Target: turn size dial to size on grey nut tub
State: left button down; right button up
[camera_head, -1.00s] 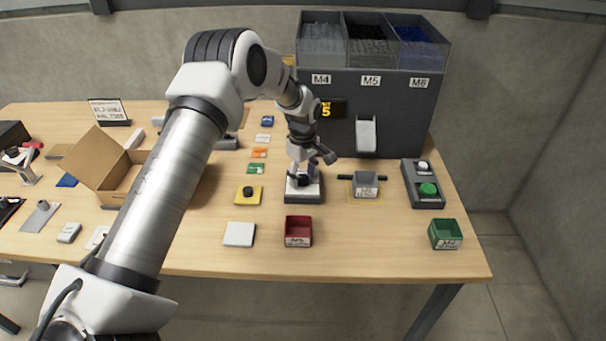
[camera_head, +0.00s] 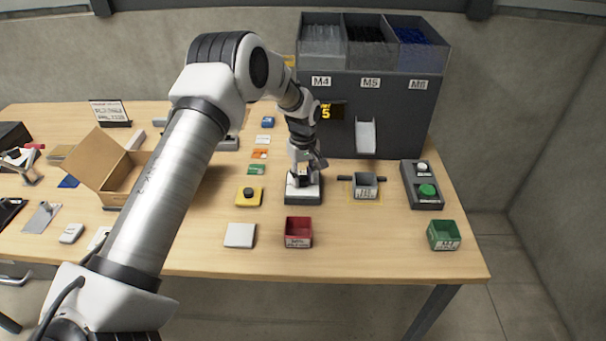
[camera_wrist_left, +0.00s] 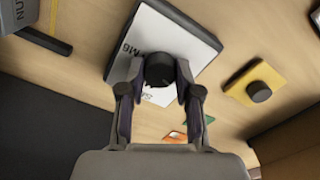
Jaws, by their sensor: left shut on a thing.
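The size dial is a black round knob (camera_wrist_left: 159,68) on a white-faced block (camera_head: 311,192) near the table's middle. In the left wrist view, the block's face shows "M6" and other lettering partly hidden by the fingers. My left gripper (camera_wrist_left: 157,84) is shut on the knob, one finger on each side. It points down over the block in the head view (camera_head: 303,176). The knob's pointer direction cannot be made out. The grey nut tub (camera_head: 366,188) stands right of the block. Its label is too small to read. My right gripper is not in view.
Behind stands a dark feeder (camera_head: 385,115) marked M4, M5 and M6, with a chute and a display showing 5. A red tub (camera_head: 298,232), green tub (camera_head: 444,236), yellow button box (camera_head: 248,196) and green-button box (camera_head: 423,186) stand around. An open carton (camera_head: 122,175) is left.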

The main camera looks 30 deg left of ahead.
pick_arm(q)
jog(key=m, duration=0.3)
jog(key=shift+m+p, duration=0.3)
jog(key=shift+m, duration=0.1)
jog(key=m, duration=0.4)
jog(key=shift+f+m, duration=0.1)
jog(key=shift+m, duration=0.2)
jog(key=m, duration=1.2)
jog(key=shift+m+b, duration=0.3)
jog(key=shift+b, duration=0.05)
jog(key=m, duration=0.4)
jog(key=shift+m, duration=0.3)
jog(key=m, duration=0.3)
jog(key=shift+m+b, duration=0.3)
jog(key=shift+b, duration=0.1)
jog(key=shift+s+m, duration=0.1)
jog(key=shift+m, duration=1.7)
